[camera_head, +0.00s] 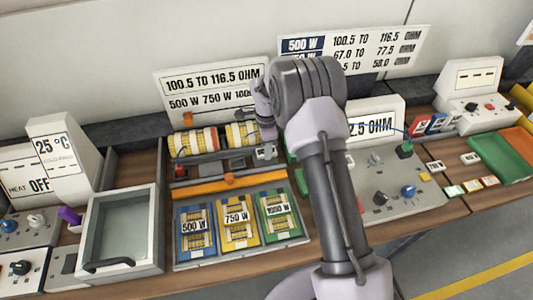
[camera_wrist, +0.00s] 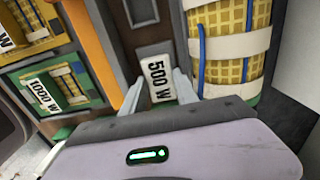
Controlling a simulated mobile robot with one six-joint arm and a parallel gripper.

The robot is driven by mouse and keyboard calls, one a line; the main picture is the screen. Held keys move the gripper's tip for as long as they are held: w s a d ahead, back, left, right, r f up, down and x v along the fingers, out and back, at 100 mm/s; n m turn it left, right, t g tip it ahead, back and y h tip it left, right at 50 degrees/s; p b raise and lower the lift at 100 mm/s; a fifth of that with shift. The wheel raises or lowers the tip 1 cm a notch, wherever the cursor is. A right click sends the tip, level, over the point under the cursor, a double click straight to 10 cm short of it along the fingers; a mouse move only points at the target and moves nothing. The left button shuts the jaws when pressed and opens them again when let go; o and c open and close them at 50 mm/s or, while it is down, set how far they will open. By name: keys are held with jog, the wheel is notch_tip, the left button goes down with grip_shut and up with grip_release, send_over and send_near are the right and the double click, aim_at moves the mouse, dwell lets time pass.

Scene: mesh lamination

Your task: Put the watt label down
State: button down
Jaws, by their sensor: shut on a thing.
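The watt label (camera_wrist: 158,76) is a small white tag reading "500 W". In the wrist view it stands between the two light grey fingers of my gripper (camera_wrist: 157,87), which are shut on it. In the head view my gripper (camera_head: 266,140) is at the right end of the mesh-wrapped rolls (camera_head: 215,138), partly hidden by my arm. A small pale piece, probably the label, shows just below it. In the wrist view a roll (camera_wrist: 226,42) with yellow mesh, white bands and blue cords is close to the right of the label. What lies under the label is unclear.
A tray holds blue 500 W (camera_head: 194,228), yellow 750 W (camera_head: 236,220) and green 1000 W (camera_head: 279,213) panels. An orange bar (camera_head: 228,184) runs behind them. A sign (camera_head: 212,88) stands behind the rolls. The control box (camera_head: 400,185) stands right of my arm.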

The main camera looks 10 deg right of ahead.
jog(key=shift+f+b, duration=0.35)
jog(key=shift+f, duration=1)
jog(key=c, duration=0.9)
grip_release()
jog(key=shift+c, duration=0.2)
jog(key=shift+r, duration=0.1)
jog(key=s+r+n+t+p, duration=0.1)
jog(key=s+r+n+p, duration=0.15)
jog(key=r, duration=0.95)
jog(key=s+r+n+t+p, duration=0.1)
jog(key=s+r, duration=0.2)
jog(key=r, duration=1)
jog(key=s+a+r+n+t+y, duration=0.1)
jog(key=s+r+n, duration=0.2)
jog(key=s+r, duration=0.45)
jog(key=s+a+r+n+t, duration=0.1)
jog(key=s+a+r+n, duration=0.2)
jog(key=s, duration=0.8)
jog(key=s+f+n+t+y, duration=0.1)
jog(key=s+n, duration=0.3)
jog(key=s, duration=0.5)
jog(key=shift+s+t, duration=0.2)
jog(key=shift+t, duration=0.2)
